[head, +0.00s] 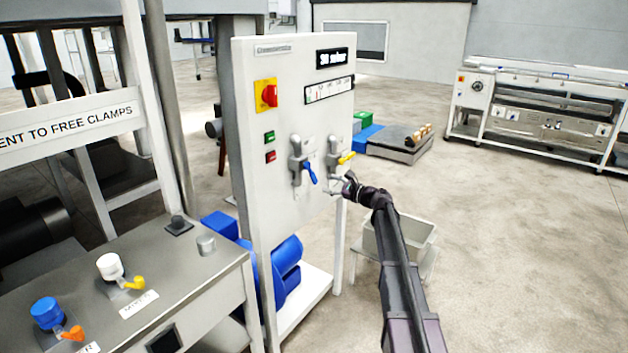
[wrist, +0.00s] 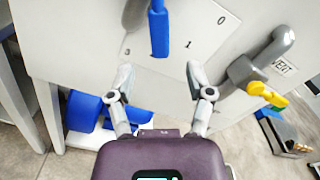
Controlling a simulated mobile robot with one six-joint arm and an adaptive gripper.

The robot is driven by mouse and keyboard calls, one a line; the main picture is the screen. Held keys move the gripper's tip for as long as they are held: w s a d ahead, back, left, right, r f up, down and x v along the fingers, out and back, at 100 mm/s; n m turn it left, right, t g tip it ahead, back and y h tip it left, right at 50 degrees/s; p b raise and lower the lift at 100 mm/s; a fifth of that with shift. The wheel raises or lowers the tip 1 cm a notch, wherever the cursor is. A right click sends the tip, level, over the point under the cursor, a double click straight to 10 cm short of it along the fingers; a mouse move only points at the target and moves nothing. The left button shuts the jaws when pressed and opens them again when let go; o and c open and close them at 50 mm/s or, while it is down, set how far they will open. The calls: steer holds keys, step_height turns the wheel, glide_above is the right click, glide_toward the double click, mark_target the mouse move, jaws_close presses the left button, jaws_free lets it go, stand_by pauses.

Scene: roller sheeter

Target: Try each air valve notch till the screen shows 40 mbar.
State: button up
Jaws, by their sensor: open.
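The control panel (head: 296,120) carries a dark screen (head: 332,58) with white text ending in "mbar"; its number is too blurred to read surely. The blue valve lever (head: 310,173) hangs on the panel's lower part. In the wrist view the blue lever (wrist: 159,30) points down between the printed 1 (wrist: 190,44) and a mark at its left that looks like 3 (wrist: 126,52); no numeral shows beneath it. My gripper (wrist: 161,76) is open and empty, its fingertips below and either side of the lever's end, apart from it.
A yellow lever (head: 346,157) on a pipe marked VENT (wrist: 284,68) is close to the right of my gripper. A red rotary switch (head: 268,95) and green and red buttons are higher left. Open floor lies to the right.

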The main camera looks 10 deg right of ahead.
mark_target(315, 179)
steer(key=x, duration=0.7)
steer(key=shift+w+a, duration=0.15)
steer(key=shift+w, duration=0.05)
jaws_close()
